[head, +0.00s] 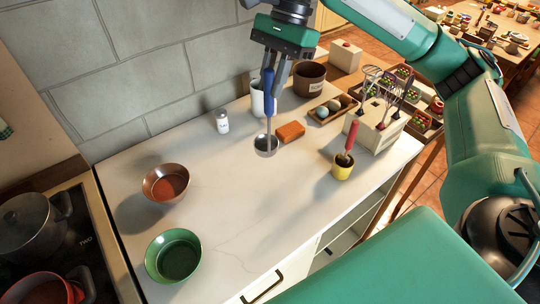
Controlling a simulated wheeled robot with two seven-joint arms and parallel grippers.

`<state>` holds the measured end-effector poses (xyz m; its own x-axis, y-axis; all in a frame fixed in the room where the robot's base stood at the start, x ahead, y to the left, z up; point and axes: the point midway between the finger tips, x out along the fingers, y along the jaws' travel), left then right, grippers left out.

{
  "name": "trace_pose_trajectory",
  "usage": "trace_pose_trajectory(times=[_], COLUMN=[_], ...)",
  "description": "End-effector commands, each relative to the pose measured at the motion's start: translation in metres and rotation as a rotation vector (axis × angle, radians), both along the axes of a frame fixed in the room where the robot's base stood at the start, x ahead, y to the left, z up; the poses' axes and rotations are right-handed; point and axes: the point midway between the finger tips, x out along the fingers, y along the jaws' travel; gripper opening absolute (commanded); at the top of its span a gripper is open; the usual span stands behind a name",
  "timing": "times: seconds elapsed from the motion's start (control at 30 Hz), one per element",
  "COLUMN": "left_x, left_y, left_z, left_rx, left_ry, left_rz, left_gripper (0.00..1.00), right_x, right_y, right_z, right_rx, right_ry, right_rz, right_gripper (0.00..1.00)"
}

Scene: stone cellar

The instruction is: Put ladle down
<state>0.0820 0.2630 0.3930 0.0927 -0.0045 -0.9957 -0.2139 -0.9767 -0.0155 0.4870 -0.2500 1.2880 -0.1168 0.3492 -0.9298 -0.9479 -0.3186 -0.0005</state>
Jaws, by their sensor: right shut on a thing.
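My right gripper (274,72) points down over the white counter (235,190). It is shut on the blue handle of a ladle (266,143). The ladle hangs upright with its metal bowl at the bottom, near an orange block (291,132). I cannot tell for sure whether the bowl touches the counter. My left gripper is not in view.
A brown bowl (166,183) and a green bowl (174,256) stand at the left. A salt shaker (222,121), white mug (258,98), brown pot (310,79), egg tray (331,108), yellow cup (343,168) and utensil box (375,129) surround the ladle. The counter's front middle is clear.

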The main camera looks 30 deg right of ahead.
Motion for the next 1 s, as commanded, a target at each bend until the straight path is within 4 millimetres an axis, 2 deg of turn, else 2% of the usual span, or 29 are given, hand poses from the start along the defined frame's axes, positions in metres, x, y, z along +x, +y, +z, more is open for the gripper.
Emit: trace_pose_trajectory(times=[0.03, 0.2, 0.4, 0.67, 0.9, 1.0], left_x=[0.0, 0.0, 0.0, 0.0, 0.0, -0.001], left_y=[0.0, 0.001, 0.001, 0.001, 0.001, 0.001], left_z=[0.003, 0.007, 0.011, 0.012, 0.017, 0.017], left_rx=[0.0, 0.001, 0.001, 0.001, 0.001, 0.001], left_ry=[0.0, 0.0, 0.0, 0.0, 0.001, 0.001], left_rz=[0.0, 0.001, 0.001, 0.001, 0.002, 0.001], left_gripper=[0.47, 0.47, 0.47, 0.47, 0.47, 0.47], right_x=[-0.001, -0.001, -0.001, 0.0, 0.0, 0.0], right_y=[-0.001, -0.001, 0.0, 0.0, 0.0, 0.0], right_z=[-0.015, -0.061, -0.103, -0.124, -0.157, -0.16], right_rx=[-0.002, -0.002, -0.001, -0.001, -0.001, 0.001], right_ry=[0.006, 0.006, 0.003, 0.002, 0.003, -0.002], right_rz=[-0.002, 0.0, 0.0, 0.001, 0.001, 0.001], right_gripper=[0.0, 0.0, 0.0, 0.0, 0.0, 0.0])
